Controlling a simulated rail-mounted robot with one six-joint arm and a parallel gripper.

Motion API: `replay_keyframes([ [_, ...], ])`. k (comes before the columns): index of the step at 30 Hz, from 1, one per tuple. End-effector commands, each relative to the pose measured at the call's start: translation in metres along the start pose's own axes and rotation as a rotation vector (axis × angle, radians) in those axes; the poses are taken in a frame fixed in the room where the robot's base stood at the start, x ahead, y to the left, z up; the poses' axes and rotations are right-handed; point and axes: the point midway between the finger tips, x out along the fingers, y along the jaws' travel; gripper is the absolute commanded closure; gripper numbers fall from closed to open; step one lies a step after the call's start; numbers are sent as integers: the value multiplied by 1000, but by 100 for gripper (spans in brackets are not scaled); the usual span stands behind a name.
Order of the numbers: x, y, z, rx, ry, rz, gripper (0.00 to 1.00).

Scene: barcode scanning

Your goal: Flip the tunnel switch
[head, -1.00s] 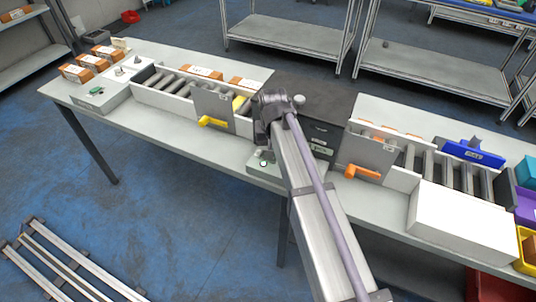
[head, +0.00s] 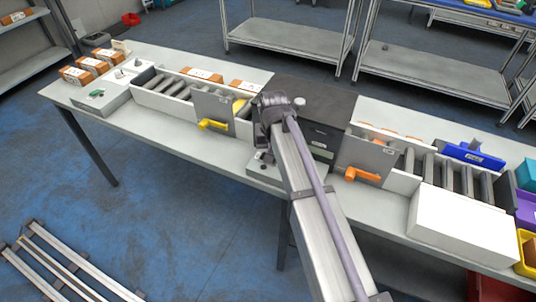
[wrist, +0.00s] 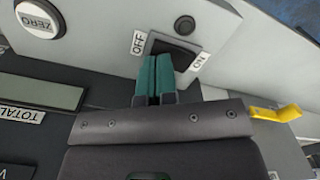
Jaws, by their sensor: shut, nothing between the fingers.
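The switch (wrist: 176,52) is a black rocker on a pale panel in the wrist view, with an OFF label (wrist: 139,43) on its left and an ON label (wrist: 199,61) on its right. My gripper (wrist: 156,66) has green fingertips pressed together with nothing between them. The tips are at the lower left edge of the rocker and hide part of it; I cannot tell whether they touch it. In the head view, my arm covers much of the dark tunnel box (head: 318,130), and the switch is too small to make out.
A round ZERO button (wrist: 38,17) and a display (wrist: 42,90) lie left of my fingers in the wrist view. A yellow handle (head: 214,125) and an orange handle (head: 362,175) stick out on either side of my arm. A white box (head: 462,218) stands at right.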

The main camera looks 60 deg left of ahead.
Motion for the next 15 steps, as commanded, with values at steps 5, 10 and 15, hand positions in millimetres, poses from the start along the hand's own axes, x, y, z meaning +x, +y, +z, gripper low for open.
replay_keyframes([
  [5, -26, 0, 0, 0, 0, 0, 100],
  [10, -44, 0, 0, 0, 0, 0, 100],
  [15, -60, 0, 0, 0, 0, 0, 100],
])
